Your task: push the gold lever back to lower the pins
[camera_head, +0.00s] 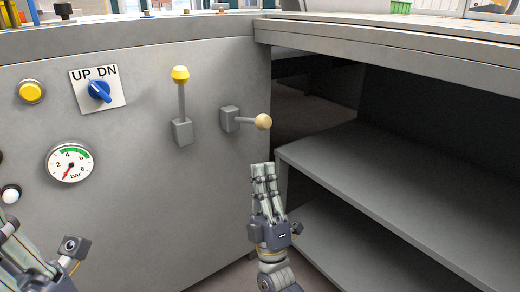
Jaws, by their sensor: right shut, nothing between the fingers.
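The lever with the gold-tan knob (263,121) comes out of a grey block on the right side of the grey panel. Its rod sticks out sideways to the right, roughly level. My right gripper (263,166) is shut and empty, pointing up just below the knob, with a gap between fingertips and knob. My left gripper (14,228) is at the lower left corner, partly cut off by the frame, and its fingers do not show clearly enough to tell open from shut. No pins can be made out.
A second lever with a bright yellow knob (180,73) stands upright to the left. Further left are a blue UP/DN switch (100,91), a yellow button (31,91), a pressure gauge (70,164) and a white button (11,194). Open grey shelves (400,185) lie to the right.

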